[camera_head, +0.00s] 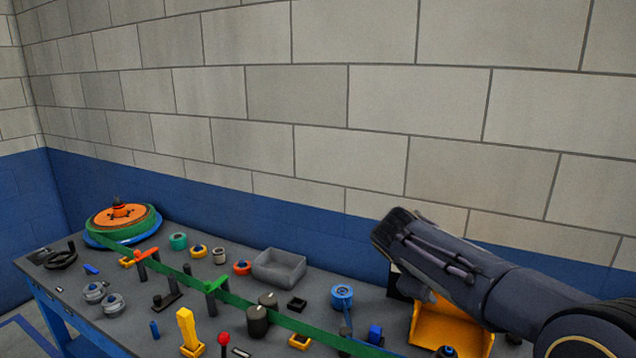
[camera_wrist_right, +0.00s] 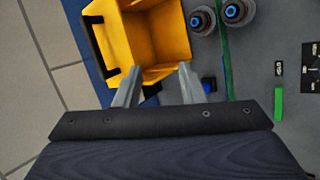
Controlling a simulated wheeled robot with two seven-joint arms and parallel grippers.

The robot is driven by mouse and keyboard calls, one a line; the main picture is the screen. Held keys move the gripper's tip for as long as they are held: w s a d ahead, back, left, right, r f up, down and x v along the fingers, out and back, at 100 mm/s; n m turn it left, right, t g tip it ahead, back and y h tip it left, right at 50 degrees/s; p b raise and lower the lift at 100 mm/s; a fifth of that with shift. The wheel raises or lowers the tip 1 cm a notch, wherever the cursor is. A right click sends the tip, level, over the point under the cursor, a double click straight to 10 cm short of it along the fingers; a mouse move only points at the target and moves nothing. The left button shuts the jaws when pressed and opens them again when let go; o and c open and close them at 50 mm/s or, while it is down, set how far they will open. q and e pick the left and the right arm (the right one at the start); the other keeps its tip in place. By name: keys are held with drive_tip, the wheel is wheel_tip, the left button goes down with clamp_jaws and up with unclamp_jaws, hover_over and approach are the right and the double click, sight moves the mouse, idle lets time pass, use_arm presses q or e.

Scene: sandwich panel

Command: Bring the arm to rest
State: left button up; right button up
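My right arm comes in from the right in the head view, raised over the right part of the table. The yellow bin also shows in the head view (camera_head: 455,337), partly hidden by my right arm. My left gripper is in neither view.
A grey table (camera_head: 225,258) stands along the wall, crowded with small parts. A grey open tray (camera_head: 279,267), a green strip (camera_head: 262,311), a reel with an orange top (camera_head: 122,214) and a yellow upright piece (camera_head: 187,329) are on it. Air above the table is clear at left.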

drive_tip(key=s+d+f+m+g+y, duration=0.1)
drive_tip(key=s+d+f+m+y, duration=0.2)
drive_tip(key=s, duration=0.6)
drive_tip(key=s+a+f+m+y, duration=0.1)
drive_tip(key=s+a+m+y, duration=0.1)
drive_tip(key=s, duration=0.6)
drive_tip(key=s+a+f+m+t+y, duration=0.1)
drive_tip(key=s+a+f+m+y, duration=0.1)
drive_tip(key=s, duration=0.6)
drive_tip(key=s+a+f+m+t+y, duration=0.1)
drive_tip(key=s+a+f+m+y, duration=0.1)
drive_tip(key=s, duration=0.6)
drive_tip(key=shift+f+m+y, duration=0.25)
drive_tip(key=shift+m+y, duration=0.35)
drive_tip(key=shift+m, duration=0.5)
drive_tip(key=shift+s, duration=0.1)
